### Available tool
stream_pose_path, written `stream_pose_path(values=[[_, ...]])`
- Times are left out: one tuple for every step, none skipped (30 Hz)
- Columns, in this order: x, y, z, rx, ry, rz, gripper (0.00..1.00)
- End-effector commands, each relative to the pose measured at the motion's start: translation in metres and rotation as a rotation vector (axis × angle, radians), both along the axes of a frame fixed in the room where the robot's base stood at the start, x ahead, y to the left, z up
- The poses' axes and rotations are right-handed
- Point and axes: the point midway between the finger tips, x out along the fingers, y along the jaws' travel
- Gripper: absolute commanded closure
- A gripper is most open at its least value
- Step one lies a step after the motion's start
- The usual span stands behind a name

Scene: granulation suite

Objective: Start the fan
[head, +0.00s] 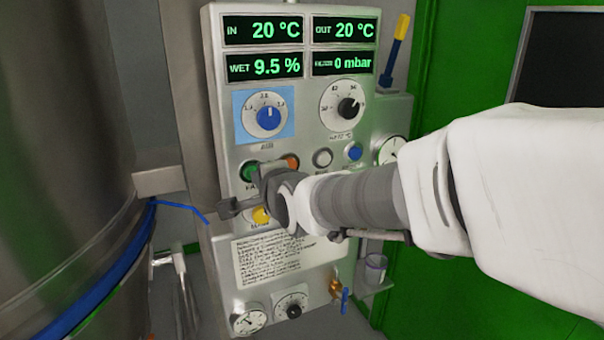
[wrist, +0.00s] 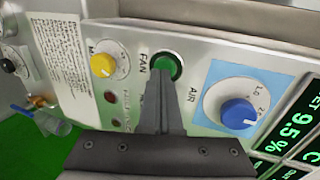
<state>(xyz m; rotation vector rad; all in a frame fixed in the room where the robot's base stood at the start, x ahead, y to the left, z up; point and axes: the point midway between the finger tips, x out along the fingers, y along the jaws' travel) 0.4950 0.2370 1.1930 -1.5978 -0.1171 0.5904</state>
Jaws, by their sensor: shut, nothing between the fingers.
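The green fan button (wrist: 168,67), labelled FAN, sits in a dark ring on the panel. In the wrist view my gripper (wrist: 163,88) is shut and empty, its fingertips overlapping the button's lower edge; I cannot tell whether they touch it. In the head view the green button (head: 249,171) shows just above my dark gripper (head: 262,185), which hides part of its label. The control panel (head: 218,120) has lit displays reading IN 20 °C, OUT 20 °C, WET 9.5 % and 0 mbar.
A blue air knob (wrist: 238,113) and a yellow knob (wrist: 103,65) flank the fan button. An orange button (head: 291,161), a white button (head: 322,157) and a blue button (head: 354,151) sit to its right. A large steel vessel (head: 65,150) stands close on the left.

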Motion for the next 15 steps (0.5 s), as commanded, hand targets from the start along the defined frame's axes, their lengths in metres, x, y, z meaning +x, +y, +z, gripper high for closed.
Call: stream_pose_path(values=[[0.003,0.0013,-0.0004,0.0,0.001,0.0,1.0],[0.004,0.0018,-0.0003,0.0,0.001,0.0,1.0],[0.0052,0.0024,-0.0002,0.0,0.001,0.0,1.0],[0.0057,0.0027,-0.0002,0.0,0.0,0.0,1.0],[0.0062,0.0029,-0.0002,0.0,0.0,0.0,1.0],[0.0066,0.0031,-0.0001,0.0,0.0,0.0,1.0],[0.0068,0.0033,-0.0001,0.0,0.0,0.0,1.0],[0.0067,0.0033,-0.0002,0.0,0.0,0.0,1.0],[0.0067,0.0033,-0.0002,0.0,0.0,0.0,1.0],[0.0067,0.0032,-0.0001,0.0,0.0,0.0,1.0],[0.0067,0.0032,-0.0001,0.0,0.0,0.0,1.0],[0.0067,0.0032,-0.0001,0.0,0.0,0.0,1.0],[0.0066,0.0032,-0.0002,0.0,0.0,0.0,1.0],[0.0066,0.0032,-0.0002,0.0,0.0,0.0,1.0],[0.007,0.0034,-0.0006,0.001,0.0,0.0,1.0]])
